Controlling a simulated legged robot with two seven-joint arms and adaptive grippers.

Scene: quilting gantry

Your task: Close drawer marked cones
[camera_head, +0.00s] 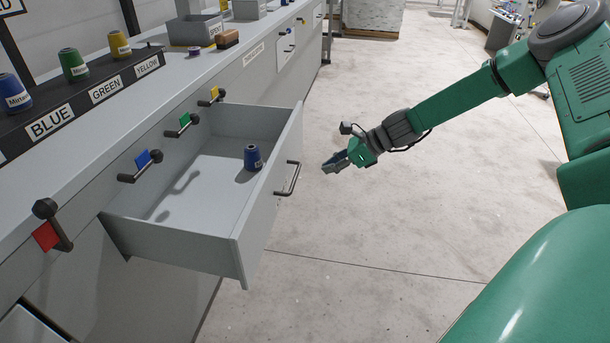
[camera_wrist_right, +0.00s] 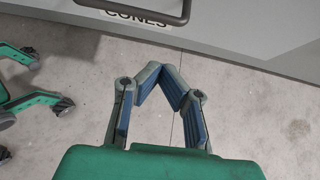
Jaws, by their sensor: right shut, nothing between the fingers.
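The grey drawer (camera_head: 268,205) stands pulled out from the long grey cabinet. A blue thread cone (camera_head: 253,158) stands upright inside it, toward the front. Its dark bar handle (camera_head: 289,178) is on the front panel. In the right wrist view the handle (camera_wrist_right: 140,14) crosses the top edge, over a label reading CONES (camera_wrist_right: 137,18). My right gripper (camera_head: 332,163) is shut and empty, a short way to the right of the drawer front and apart from it. It also shows in the wrist view (camera_wrist_right: 170,72), below the handle. My left gripper is not in view.
Blue (camera_head: 14,94), green (camera_head: 73,64) and yellow (camera_head: 119,44) cones stand on a labelled rack on the counter. Colour-tagged levers (camera_head: 146,160) stick out from the cabinet above the drawer. The concrete floor (camera_head: 370,240) right of the drawer is clear.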

